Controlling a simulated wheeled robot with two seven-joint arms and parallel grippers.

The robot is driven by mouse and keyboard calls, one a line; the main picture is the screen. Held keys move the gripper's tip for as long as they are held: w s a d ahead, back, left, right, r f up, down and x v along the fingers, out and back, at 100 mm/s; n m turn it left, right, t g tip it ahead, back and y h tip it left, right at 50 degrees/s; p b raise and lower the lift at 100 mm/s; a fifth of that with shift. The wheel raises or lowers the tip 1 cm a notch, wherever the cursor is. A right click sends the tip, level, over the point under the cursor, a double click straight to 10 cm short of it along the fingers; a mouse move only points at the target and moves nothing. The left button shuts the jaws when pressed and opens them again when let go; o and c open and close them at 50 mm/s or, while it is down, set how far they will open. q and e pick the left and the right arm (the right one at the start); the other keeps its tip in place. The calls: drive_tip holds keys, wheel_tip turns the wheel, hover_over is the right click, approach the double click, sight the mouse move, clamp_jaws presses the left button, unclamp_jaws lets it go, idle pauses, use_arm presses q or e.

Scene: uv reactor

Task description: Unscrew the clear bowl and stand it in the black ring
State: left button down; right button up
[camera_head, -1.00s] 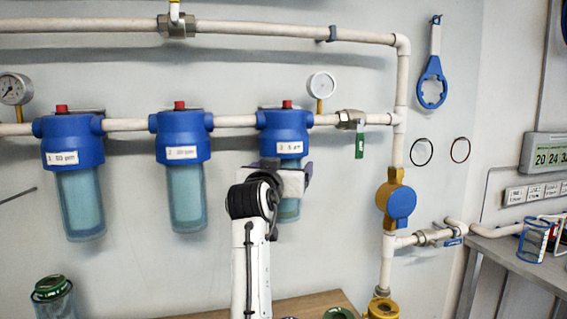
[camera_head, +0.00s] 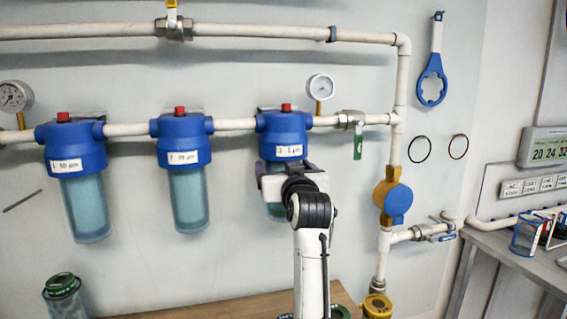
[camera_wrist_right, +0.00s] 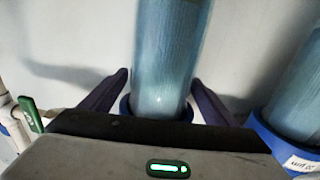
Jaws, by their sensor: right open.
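Three blue filter heads with bluish see-through bowls hang on a pipe. The right-hand head (camera_head: 284,134) carries the bowl (camera_head: 276,212) at my right gripper (camera_head: 288,172). In the right wrist view, the open fingers of my gripper (camera_wrist_right: 160,80) stand on either side of this bowl (camera_wrist_right: 172,45), close to the blue head. I cannot tell whether they touch it. My wrist hides part of the bowl in the head view. A thin black ring (camera_head: 410,156) hangs on the wall; I cannot tell if it is the task's ring. My left gripper is out of view.
The middle bowl (camera_head: 189,200) and left bowl (camera_head: 87,208) hang nearby. A green valve handle (camera_head: 358,140) and yellow-blue fitting (camera_head: 396,200) are at the right. A green-topped clear container (camera_head: 62,290) stands lower left. A wooden bench top (camera_head: 215,306) lies below.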

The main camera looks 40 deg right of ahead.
drive_tip(key=shift+n+t+y, duration=0.4)
drive_tip(key=shift+n+y, duration=0.1)
drive_tip(key=shift+y, duration=0.1)
drive_tip(key=shift+a, duration=0.1)
drive_tip(key=shift+n+t+y, duration=0.9)
drive_tip(key=shift+n+y, duration=0.9)
drive_tip(key=shift+y, duration=0.7)
drive_tip(key=shift+c, duration=0.4)
